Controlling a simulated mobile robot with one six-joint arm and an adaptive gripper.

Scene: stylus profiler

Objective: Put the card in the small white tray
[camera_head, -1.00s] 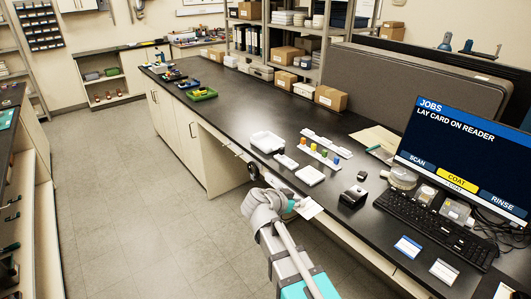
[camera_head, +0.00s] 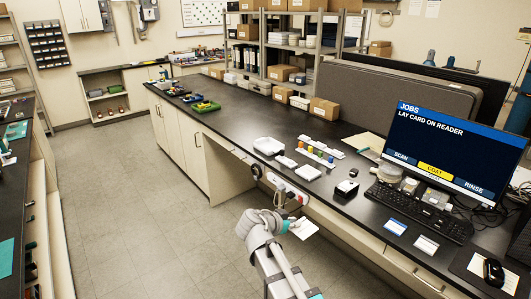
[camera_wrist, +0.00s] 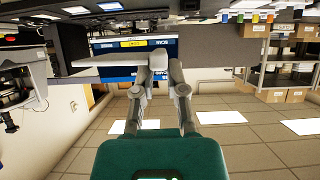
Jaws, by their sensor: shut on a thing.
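A white card (camera_head: 303,229) is held flat in my gripper (camera_head: 291,225), out in front of the bench's front edge and over the floor. In the wrist view the fingers of my gripper (camera_wrist: 158,82) close on the card (camera_wrist: 108,60), which shows nearly edge-on as a pale strip. A small white tray (camera_head: 268,146) with a raised rim stands on the black bench, beyond and left of my gripper. A flat white piece (camera_head: 308,172) lies nearer the bench's front edge; I cannot tell whether it is a tray or a pad.
A white rack with coloured caps (camera_head: 318,152) stands right of the tray. A small black-and-white device (camera_head: 346,188), a keyboard (camera_head: 420,212) and a monitor (camera_head: 450,150) reading "LAY CARD ON READER" are farther right. Two labelled cards lie at the front edge.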

